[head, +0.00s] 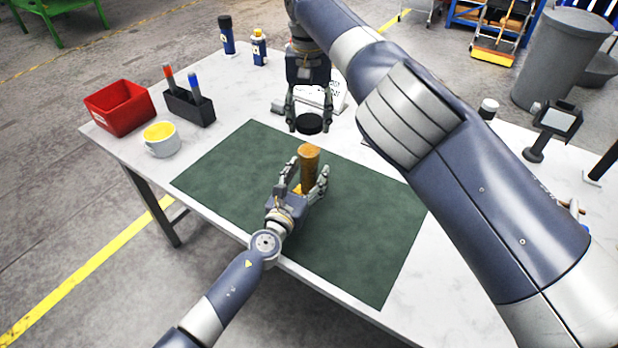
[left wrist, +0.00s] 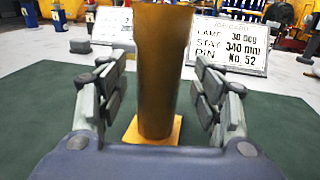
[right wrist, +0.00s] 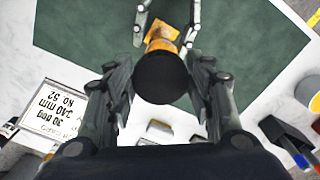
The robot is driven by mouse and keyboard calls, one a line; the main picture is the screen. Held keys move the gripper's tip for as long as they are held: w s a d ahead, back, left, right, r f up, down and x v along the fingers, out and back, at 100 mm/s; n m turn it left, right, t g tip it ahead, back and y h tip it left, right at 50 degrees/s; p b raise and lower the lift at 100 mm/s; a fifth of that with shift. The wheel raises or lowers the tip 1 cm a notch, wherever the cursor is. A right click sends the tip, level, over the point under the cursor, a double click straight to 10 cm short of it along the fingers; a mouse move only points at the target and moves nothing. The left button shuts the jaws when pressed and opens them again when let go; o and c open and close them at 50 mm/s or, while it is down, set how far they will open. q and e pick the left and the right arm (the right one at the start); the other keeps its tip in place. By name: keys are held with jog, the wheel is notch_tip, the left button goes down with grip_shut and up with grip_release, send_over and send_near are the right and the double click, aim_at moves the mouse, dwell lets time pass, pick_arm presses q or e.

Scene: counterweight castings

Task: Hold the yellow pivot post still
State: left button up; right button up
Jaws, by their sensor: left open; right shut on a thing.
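The pivot post (head: 309,165) is a brownish-yellow upright cylinder on a yellow square base (left wrist: 173,135), standing on the green mat. In the left wrist view the post (left wrist: 163,75) rises between my left fingers. My left gripper (head: 304,184) is open around the post, with a small gap showing on each side. My right gripper (head: 310,116) points down beyond the post and is shut on a black round piece (head: 309,124). In the right wrist view the black piece (right wrist: 162,78) sits between the fingertips and hides part of the post.
The green mat (head: 230,165) is mostly clear. A job card (left wrist: 228,45) stands behind it. A red bin (head: 120,108), black holder (head: 190,108) and white cup (head: 160,139) stand at left. Two dark bottles (head: 227,35) are at the back. My right arm crosses above the table's right side.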

aim_at(308, 152)
pick_arm(q)
jog(key=shift+x, duration=0.95)
jog(key=shift+c, duration=0.3)
grip_shut()
pick_arm(e)
jog(key=shift+a+f+m, duration=0.2)
jog(key=shift+f+m, duration=1.9)
jog(key=shift+f, duration=0.35)
pick_arm(q)
jog(key=shift+a, duration=0.1)
pick_arm(e)
jog(key=shift+f, duration=0.9)
jog(key=shift+f, duration=0.6)
jog(key=o, duration=0.7)
